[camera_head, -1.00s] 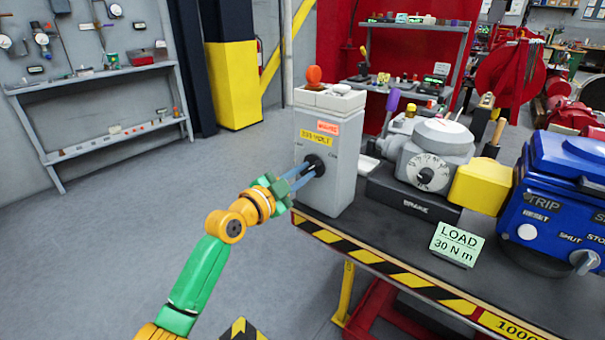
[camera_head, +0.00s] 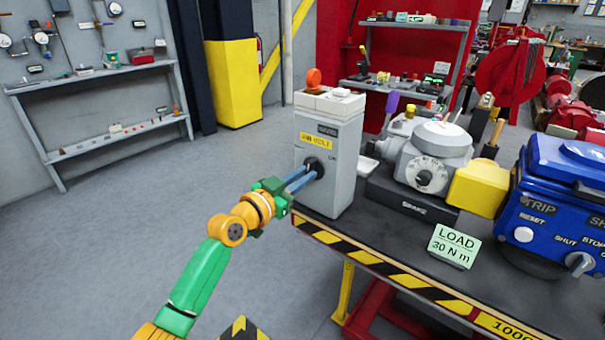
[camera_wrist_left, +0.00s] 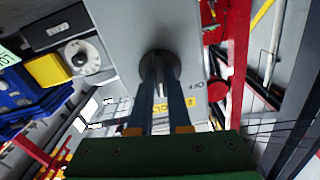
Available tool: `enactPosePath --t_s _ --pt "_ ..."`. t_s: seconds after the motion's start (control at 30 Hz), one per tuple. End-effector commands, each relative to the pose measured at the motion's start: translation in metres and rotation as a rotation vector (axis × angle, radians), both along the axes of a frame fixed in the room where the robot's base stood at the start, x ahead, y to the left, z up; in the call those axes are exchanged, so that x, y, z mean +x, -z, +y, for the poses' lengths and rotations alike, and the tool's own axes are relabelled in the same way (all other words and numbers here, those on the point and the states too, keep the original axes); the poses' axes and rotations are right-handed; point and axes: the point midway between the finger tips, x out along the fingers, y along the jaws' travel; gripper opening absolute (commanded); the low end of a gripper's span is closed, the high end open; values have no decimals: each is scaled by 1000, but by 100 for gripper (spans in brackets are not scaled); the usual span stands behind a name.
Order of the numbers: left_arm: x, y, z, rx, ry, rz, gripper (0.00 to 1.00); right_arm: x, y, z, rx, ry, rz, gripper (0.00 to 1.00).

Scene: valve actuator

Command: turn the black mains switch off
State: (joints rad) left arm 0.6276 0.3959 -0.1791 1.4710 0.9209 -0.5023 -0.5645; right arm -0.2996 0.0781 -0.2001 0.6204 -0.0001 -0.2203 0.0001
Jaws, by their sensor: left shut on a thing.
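The black mains switch (camera_head: 314,168) is a round knob on the front of a grey box (camera_head: 345,160) at the table's left corner. My left gripper (camera_head: 312,174) has its two blue-grey fingers at the knob, shut on it. In the left wrist view the fingers reach up to the black switch (camera_wrist_left: 160,64) and grip its handle, which they partly hide. An "OFF" mark shows beside the knob there. The box carries a yellow label (camera_head: 317,141) and a small dark panel (camera_head: 327,130). My right gripper is not in view.
An orange lamp (camera_head: 313,77) stands on the box. To the right are a grey dial unit (camera_head: 432,160), a yellow block (camera_head: 477,188), a blue unit (camera_head: 555,205) and a load sign (camera_head: 455,245).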

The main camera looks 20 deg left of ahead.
Motion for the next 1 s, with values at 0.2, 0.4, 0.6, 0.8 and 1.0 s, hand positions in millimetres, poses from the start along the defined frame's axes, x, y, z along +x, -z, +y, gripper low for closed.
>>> enactPosePath --t_s 0.2,0.4,0.6,0.8,1.0 --pt "0 0 -1 -193 1 73 0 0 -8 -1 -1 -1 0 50" --pt "0 0 -1 -371 1 139 0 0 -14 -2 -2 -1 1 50" --pt "-1 0 -2 -544 1 203 0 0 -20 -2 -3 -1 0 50" --pt "-1 1 -2 -693 0 258 0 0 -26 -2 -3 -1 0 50" --pt "-1 1 -2 -806 1 299 0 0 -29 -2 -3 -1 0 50"
